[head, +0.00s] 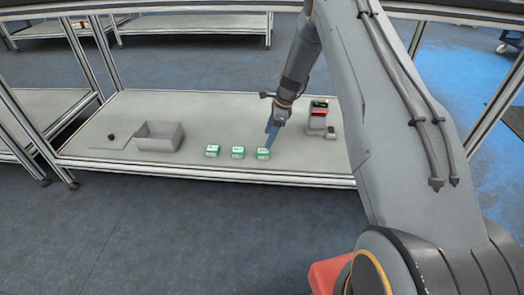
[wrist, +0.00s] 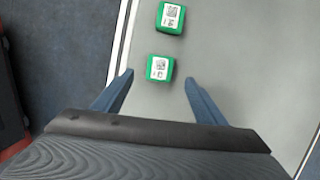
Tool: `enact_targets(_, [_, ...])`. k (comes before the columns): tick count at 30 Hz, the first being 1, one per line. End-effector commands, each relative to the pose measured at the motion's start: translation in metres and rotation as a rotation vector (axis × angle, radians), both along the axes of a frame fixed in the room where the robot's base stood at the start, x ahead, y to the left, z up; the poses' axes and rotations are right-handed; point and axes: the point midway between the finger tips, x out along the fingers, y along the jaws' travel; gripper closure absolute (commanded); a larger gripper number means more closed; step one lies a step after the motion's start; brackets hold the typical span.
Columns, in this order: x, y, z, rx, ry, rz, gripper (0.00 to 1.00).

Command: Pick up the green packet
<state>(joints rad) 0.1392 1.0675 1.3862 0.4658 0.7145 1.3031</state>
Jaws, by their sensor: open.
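Three green packets with white labels stand in a row on the bench shelf in the head view: a left one (head: 212,151), a middle one (head: 238,152) and a right one (head: 263,154). My gripper (head: 269,146) points down at the right packet, with its blue fingers close to it. In the wrist view my gripper (wrist: 158,79) is open, and one green packet (wrist: 160,69) lies between the lines of the fingertips, with space on both sides. Another green packet (wrist: 171,18) shows beyond it at the top edge. The third is out of the wrist view.
A grey open bin (head: 159,136) and a flat plate (head: 106,142) with a small dark object are left of the packets. A scanner-like device (head: 318,117) with a red part stands right of my gripper. The shelf's front edge runs close to the packets.

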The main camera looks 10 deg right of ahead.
Motion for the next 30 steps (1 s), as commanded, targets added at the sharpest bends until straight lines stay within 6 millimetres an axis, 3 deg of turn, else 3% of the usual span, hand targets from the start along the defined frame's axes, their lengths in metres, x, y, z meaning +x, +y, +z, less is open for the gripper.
enact_targets(11, [0.002,0.009,-0.034,0.000,0.002,0.002,0.34])
enact_targets(19, [0.004,0.017,-0.070,0.001,0.003,0.002,0.34])
enact_targets(27, [0.004,0.018,-0.073,0.000,0.000,0.001,0.34])
enact_targets(30, [0.004,0.018,-0.073,0.000,0.001,0.001,0.50])
